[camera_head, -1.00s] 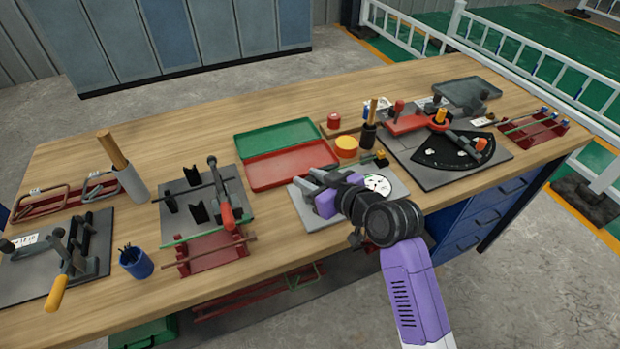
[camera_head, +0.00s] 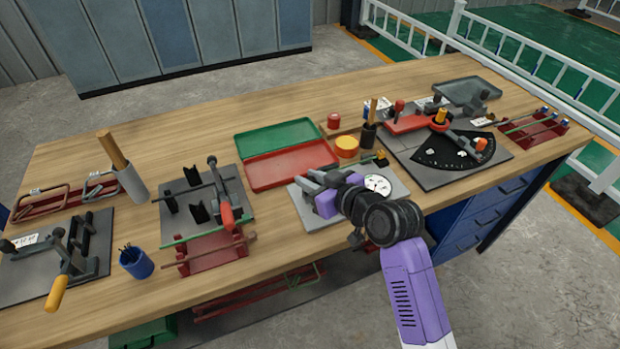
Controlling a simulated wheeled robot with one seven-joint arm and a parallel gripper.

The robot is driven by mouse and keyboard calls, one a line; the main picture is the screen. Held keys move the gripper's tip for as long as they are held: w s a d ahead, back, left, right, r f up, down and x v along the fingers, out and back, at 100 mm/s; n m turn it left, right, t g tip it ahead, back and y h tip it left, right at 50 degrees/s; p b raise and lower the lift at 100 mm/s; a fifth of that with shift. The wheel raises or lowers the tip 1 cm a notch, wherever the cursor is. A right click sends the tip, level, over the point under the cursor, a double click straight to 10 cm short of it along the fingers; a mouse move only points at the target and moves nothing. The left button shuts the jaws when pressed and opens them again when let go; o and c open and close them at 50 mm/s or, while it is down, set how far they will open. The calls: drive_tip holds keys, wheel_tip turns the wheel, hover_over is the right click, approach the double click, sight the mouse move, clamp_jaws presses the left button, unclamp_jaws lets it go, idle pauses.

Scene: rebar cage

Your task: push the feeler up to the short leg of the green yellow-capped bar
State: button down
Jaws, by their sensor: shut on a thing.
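The dial gauge (camera_head: 377,186), with a round white face, sits on a grey plate (camera_head: 308,222) near the table's front edge. The green bar's yellow-capped end (camera_head: 381,158) shows just behind the dial. My gripper (camera_head: 306,184) is low over the left part of the plate, shut on a small grey part that appears to be the feeler. The held part is mostly hidden between the fingers. I cannot tell whether it touches the short leg.
A green and red tray (camera_head: 290,172) lies just behind the gripper. A yellow-topped round tin (camera_head: 346,146) and a black holder (camera_head: 368,136) stand behind the wrist. A plate with a red-handled clamp (camera_head: 226,214) is left; a black protractor plate (camera_head: 455,150) is right.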

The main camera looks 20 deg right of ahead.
sight(314, 180)
idle(0.5)
drive_tip(key=shift+d, duration=0.3)
drive_tip(key=c, duration=1.2)
unclamp_jaws()
drive_tip(key=v, duration=0.6)
drive_tip(key=shift+s+r+b, duration=0.1)
drive_tip(key=shift+s+b, duration=0.15)
drive_tip(key=shift+b, duration=0.1)
drive_tip(key=shift+s+d+r, duration=0.15)
drive_tip(key=shift+s+r, duration=0.15)
drive_tip(key=shift+s, duration=0.25)
drive_tip(key=shift+r, duration=0.1)
